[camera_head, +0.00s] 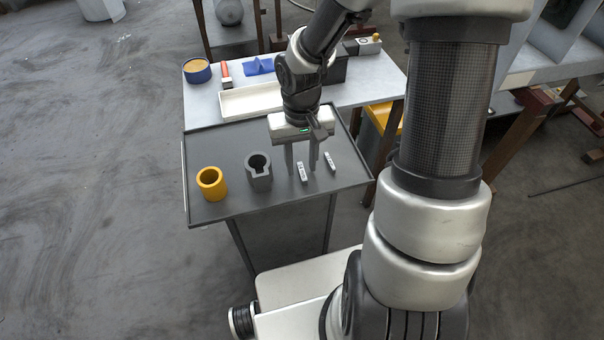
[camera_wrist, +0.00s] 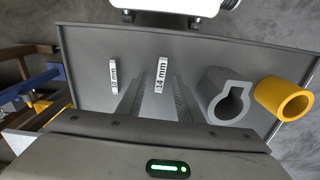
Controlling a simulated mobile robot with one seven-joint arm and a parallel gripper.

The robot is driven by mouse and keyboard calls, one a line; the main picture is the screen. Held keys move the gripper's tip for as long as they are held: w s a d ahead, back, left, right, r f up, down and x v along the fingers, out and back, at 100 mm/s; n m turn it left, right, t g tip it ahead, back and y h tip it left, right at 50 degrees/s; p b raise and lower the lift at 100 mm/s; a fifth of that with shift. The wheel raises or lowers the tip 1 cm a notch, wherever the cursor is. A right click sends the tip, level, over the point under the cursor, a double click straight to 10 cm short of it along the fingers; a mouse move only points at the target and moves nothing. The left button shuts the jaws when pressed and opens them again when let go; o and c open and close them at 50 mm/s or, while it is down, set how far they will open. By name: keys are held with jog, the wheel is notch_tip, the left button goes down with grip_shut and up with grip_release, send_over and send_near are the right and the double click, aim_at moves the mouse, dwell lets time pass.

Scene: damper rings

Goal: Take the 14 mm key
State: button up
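The 14 mm key (camera_wrist: 161,75) is a small pale bar with dark lettering, lying on the dark grey tray table. In the head view it is the left of two small bars (camera_head: 302,173). A similar 10 mm key (camera_wrist: 114,77) lies beside it, to the right in the head view (camera_head: 330,162). My gripper (camera_head: 301,167) points down over the tray, its two fingers apart with nothing between them. In the wrist view the 14 mm key shows between and beyond the fingers (camera_wrist: 158,88); the exact height gap is hard to tell.
A grey slotted ring (camera_head: 258,178) and a yellow ring (camera_head: 211,184) stand left of the keys on the tray (camera_head: 232,208). Behind is a pale table with a white tray (camera_head: 245,102), a blue tub (camera_head: 197,75) and a blue piece (camera_head: 258,66).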

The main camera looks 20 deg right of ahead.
jog(key=shift+f, duration=0.25)
grip_shut()
